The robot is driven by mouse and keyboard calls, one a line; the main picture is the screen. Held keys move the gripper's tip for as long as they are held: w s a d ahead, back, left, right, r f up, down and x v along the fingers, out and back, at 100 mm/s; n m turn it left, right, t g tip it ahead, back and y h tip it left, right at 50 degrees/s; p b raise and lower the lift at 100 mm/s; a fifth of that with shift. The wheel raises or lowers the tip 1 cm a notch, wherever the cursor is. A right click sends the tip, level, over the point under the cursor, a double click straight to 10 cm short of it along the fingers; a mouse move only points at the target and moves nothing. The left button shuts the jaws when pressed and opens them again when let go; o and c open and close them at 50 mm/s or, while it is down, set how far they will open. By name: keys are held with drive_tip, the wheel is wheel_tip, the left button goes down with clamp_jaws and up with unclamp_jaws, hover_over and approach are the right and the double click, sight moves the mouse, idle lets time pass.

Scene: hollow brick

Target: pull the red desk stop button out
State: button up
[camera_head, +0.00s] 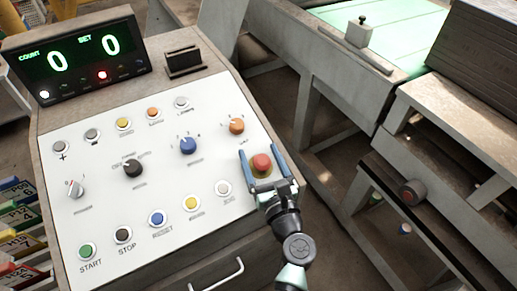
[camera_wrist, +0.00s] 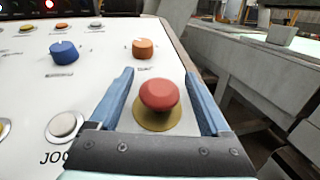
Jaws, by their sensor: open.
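The red stop button (camera_head: 262,163) is a mushroom-shaped knob at the right side of the white desk panel. In the wrist view the red stop button (camera_wrist: 159,95) sits on a round yellow base (camera_wrist: 157,120). My gripper (camera_head: 262,154) is open, with one blue finger on each side of the button. In the wrist view my gripper (camera_wrist: 160,88) shows a visible gap between the button and each finger. Whether the fingertips touch the panel cannot be told.
An orange knob (camera_head: 237,126) and a blue knob (camera_head: 188,145) stand behind and left of my gripper. A white button (camera_head: 223,187) lies close to its left. The panel's right edge is near.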

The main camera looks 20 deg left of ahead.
drive_tip(key=shift+w+a, duration=0.5)
drive_tip(key=shift+w, duration=0.05)
clamp_jaws()
